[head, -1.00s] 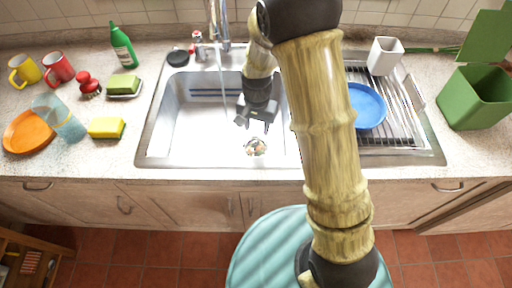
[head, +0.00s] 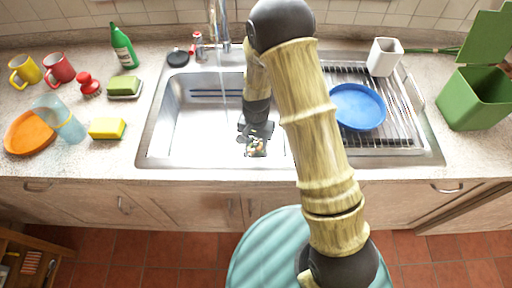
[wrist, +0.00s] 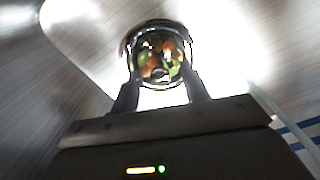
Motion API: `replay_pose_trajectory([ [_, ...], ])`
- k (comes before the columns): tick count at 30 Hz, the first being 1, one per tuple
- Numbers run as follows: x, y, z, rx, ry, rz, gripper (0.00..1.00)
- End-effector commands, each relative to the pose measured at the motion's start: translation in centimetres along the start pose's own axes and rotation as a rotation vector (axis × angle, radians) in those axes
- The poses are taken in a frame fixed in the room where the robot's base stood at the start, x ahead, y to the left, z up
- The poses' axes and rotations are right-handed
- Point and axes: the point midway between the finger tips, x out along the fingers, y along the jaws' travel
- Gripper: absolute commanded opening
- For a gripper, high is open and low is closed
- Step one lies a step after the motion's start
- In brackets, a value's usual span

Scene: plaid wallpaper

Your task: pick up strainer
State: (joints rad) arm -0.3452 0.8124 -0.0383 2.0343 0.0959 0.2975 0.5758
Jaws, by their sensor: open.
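The strainer (head: 257,148) is a small round metal basket with green and orange bits in it, low in the sink basin (head: 190,125). In the wrist view the strainer (wrist: 160,58) lies just beyond and between my fingertips. My gripper (head: 256,137) is down in the sink at the strainer and partly covers it in the head view. In the wrist view my gripper (wrist: 162,90) is open, with one finger on each side of the strainer's near edge. I cannot tell if the fingers touch it.
The faucet (head: 222,40) stands behind the basin. A blue plate (head: 357,106) and a white cup (head: 384,57) are on the drainboard at right. A green bottle (head: 123,46), a yellow sponge (head: 106,128) and mugs stand left of the sink.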

Motion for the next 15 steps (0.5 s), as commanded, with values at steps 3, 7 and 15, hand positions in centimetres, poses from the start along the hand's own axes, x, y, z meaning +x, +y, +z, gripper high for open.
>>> replay_pose_trajectory([
  [3,0.78,0.0,-0.01,0.0,0.0,-0.001,0.45],
  [7,0.81,-0.02,-0.03,0.0,0.001,-0.001,0.45],
  [15,0.79,-0.02,-0.02,0.0,0.001,-0.001,0.45],
])
